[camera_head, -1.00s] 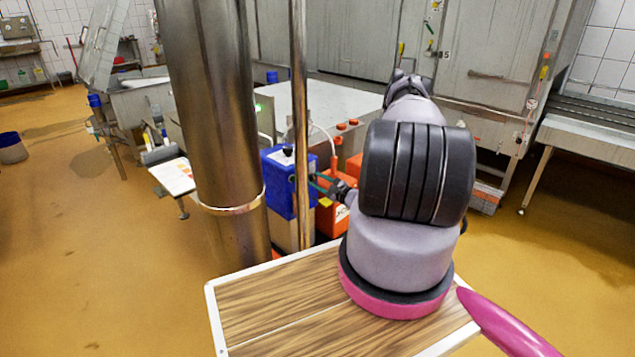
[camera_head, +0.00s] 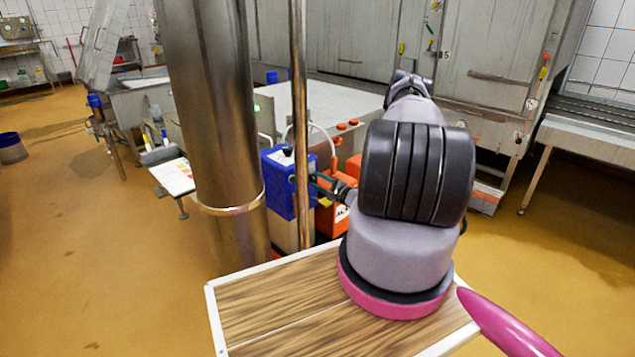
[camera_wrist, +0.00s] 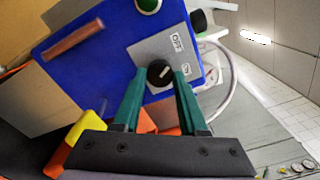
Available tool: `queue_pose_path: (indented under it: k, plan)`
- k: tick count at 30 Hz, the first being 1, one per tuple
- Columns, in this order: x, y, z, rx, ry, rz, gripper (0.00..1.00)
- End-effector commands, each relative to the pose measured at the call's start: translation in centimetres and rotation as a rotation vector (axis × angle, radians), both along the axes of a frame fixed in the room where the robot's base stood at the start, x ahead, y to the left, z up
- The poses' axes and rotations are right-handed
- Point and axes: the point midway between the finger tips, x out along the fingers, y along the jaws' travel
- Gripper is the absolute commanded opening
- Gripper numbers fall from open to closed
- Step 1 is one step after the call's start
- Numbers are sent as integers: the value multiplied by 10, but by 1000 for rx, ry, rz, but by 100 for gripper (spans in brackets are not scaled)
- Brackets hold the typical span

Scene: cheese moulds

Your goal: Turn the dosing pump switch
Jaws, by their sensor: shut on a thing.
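The dosing pump is a blue box (camera_head: 280,180) beside the steel pole in the head view. In the wrist view its blue housing (camera_wrist: 100,60) fills the upper left. A grey plate (camera_wrist: 150,48) on it carries a round black switch knob (camera_wrist: 159,73) with a light pointer mark, and labels, one reading "OFF". My gripper (camera_wrist: 160,82) has its green fingertips on either side of the knob, shut on it. In the head view my gripper (camera_head: 325,182) reaches the pump's right side, and its fingertips are small there.
Orange containers (camera_head: 333,213) stand below and beside the pump. A thick steel column (camera_head: 215,110) and a thin pole (camera_head: 299,120) stand close to its left and front. A pale hose (camera_wrist: 228,95) curves past the pump. Open floor (camera_head: 90,240) lies at left.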

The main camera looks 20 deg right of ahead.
Motion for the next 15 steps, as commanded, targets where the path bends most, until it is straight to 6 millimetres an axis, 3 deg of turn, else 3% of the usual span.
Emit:
queue_pose_path:
  k: [2,3,5,15]
  plan:
    - [-1,0,-1,-1,2,0,0]
    - [-1,0,-1,-1,2,0,53]
    - [-1,0,-1,-1,2,0,71]
    - [-2,-1,0,0,2,0,71]
